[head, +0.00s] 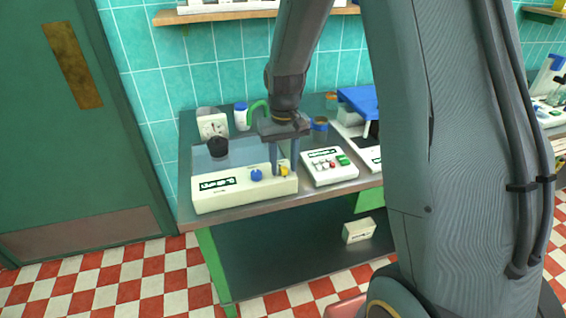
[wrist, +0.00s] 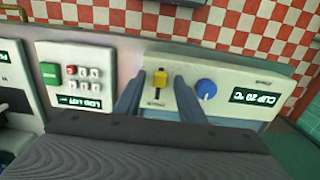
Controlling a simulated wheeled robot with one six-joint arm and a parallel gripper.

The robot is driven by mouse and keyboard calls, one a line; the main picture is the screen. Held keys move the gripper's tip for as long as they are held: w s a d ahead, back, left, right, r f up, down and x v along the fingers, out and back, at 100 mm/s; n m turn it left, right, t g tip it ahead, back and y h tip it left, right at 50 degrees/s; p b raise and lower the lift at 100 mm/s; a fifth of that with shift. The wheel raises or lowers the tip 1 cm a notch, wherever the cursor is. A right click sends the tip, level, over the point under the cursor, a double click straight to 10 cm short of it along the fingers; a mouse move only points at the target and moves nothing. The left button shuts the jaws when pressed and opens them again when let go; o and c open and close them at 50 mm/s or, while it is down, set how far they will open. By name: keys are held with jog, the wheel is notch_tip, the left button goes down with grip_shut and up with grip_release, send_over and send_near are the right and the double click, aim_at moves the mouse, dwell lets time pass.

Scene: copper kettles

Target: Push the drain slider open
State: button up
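The drain slider is a small yellow knob (wrist: 159,77) in a dark slot on the sloped front panel of a white bath unit (head: 225,202). In the wrist view the knob sits at the upper end of the slot, the end nearer the table's front edge. It also shows in the head view (head: 284,171). My gripper (wrist: 158,88) points down at the panel, its two grey fingers apart, one on each side of the knob. I see gaps between knob and fingers in the wrist view. My gripper holds nothing. Whether the fingertips touch the panel is unclear.
A blue dial (wrist: 206,88) is close beside one finger, with a display reading "CUP 20 °C" beyond it. A white keypad box (head: 328,167) stands to the right of the unit.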

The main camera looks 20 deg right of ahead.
grip_shut()
jog(key=shift+w, duration=1.75)
grip_release()
jog(key=shift+r+b, duration=0.1)
jog(key=shift+b, duration=0.2)
notch_tip(320, 180, up, 8)
jog(key=b, duration=0.2)
